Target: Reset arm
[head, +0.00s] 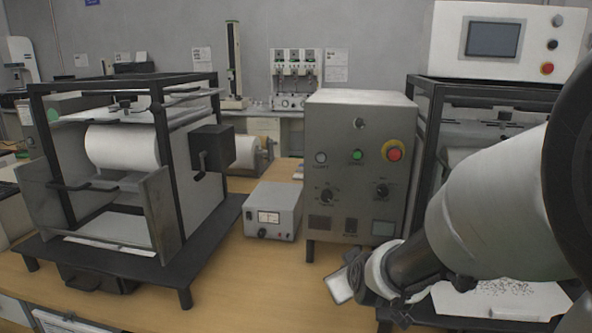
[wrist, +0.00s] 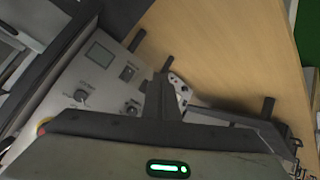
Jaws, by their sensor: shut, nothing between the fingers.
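My gripper shows in the wrist view, its dark fingers (wrist: 162,80) together with nothing between them. In the head view my white arm reaches in from the right, and its dark wrist end is low in front of the grey control box (head: 335,145). The fingertips are not clear there. The control box has knobs, a green button and a red button in a yellow ring. Its panel also shows tilted at the left of the wrist view (wrist: 95,85).
A black-framed roller machine (head: 150,180) stands left on the wooden table (head: 240,290). A small grey meter box (head: 273,210) sits beside the control box. A second framed machine, topped by a white console (head: 505,40), is at right, partly behind my arm. The table's front middle is clear.

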